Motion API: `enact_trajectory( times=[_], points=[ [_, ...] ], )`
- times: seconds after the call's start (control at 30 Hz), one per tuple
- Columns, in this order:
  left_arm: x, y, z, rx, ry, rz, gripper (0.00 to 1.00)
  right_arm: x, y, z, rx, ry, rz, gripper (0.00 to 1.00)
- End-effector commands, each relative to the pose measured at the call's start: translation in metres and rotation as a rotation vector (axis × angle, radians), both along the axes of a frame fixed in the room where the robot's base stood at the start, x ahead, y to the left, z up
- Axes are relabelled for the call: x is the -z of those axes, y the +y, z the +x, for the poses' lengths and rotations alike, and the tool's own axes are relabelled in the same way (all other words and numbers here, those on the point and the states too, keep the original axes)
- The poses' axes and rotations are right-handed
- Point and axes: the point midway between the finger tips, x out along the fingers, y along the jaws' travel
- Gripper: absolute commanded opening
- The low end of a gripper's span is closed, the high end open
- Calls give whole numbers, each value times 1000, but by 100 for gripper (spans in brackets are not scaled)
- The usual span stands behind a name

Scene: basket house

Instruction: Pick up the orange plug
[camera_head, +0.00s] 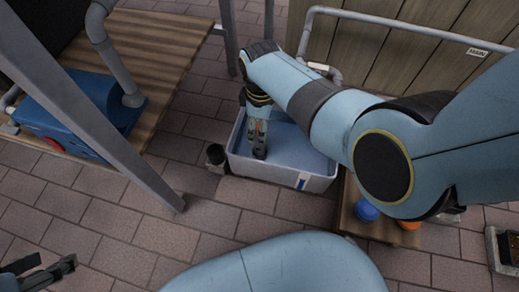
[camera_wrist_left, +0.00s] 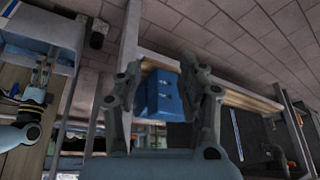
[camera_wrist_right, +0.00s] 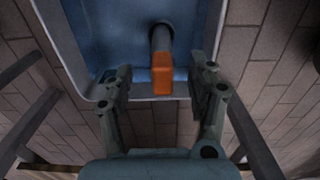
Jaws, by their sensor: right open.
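The orange plug (camera_wrist_right: 162,76) sits on the end of a short grey shaft inside the blue basin, in the right wrist view. In the head view I cannot make it out. My right gripper (camera_head: 259,150) points down into the white-rimmed basin (camera_head: 238,163). In the right wrist view its fingers stand apart on either side of the plug, with visible gaps. My left gripper (camera_head: 48,266) is open and empty at the lower left of the head view, away from the basin.
A wooden table (camera_head: 165,50) with a blue machine (camera_head: 60,115) stands at the left, with a grey post before it. A black cup (camera_head: 216,156) is beside the basin. A blue ball (camera_head: 367,209) and an orange item (camera_head: 409,225) sit on a low wooden stand.

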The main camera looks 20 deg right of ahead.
Motion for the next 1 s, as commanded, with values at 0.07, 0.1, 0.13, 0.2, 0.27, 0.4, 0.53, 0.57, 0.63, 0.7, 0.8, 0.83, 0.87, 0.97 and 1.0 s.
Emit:
enact_trajectory(
  times=[0.07, 0.1, 0.13, 0.2, 0.27, 0.4, 0.53, 0.57, 0.63, 0.7, 0.8, 0.83, 0.87, 0.97, 1.0],
  points=[
    [4, 0, 1, -1, -14, -1, 40, 2, 0, 0, 0, 0, 0, 58],
    [7, 0, 2, -1, -27, -1, 40, 4, 0, 0, 0, 0, 0, 58],
    [10, 0, 2, -1, -38, -1, 40, 6, 0, 0, 1, 1, 1, 58],
    [18, 0, 4, -1, -78, -2, 40, 12, 1, -1, 1, 2, 0, 58],
    [26, 0, 5, 0, -116, -3, 40, 17, 2, -1, 1, 3, 1, 58],
    [40, 0, 8, 3, -214, -4, 40, 27, 3, -2, 1, 3, 1, 58],
    [50, -1, 8, 7, -303, -6, 40, 36, 4, -2, 1, 4, 0, 58],
    [52, -1, 8, 8, -324, -7, 40, 39, 4, -2, 1, 4, 0, 58],
    [56, -2, 6, 11, -369, -8, 40, 44, 3, -2, 1, 4, 0, 58],
    [58, -2, 5, 14, -409, -9, 40, 48, 3, -2, 1, 4, 0, 58],
    [58, -3, 4, 18, -451, -11, 40, 51, 3, -1, 1, 2, 0, 58],
    [58, -3, 4, 19, -460, -12, 40, 52, 3, -1, 1, 1, 0, 58],
    [58, -3, 3, 20, -465, -12, 40, 52, 3, -1, 1, 1, 0, 58],
    [57, -3, 3, 20, -478, -12, 40, 52, 3, 0, 1, 0, 0, 58],
    [57, -3, 3, 21, -479, -11, 40, 51, 3, 0, 1, -1, -1, 58]
  ],
)
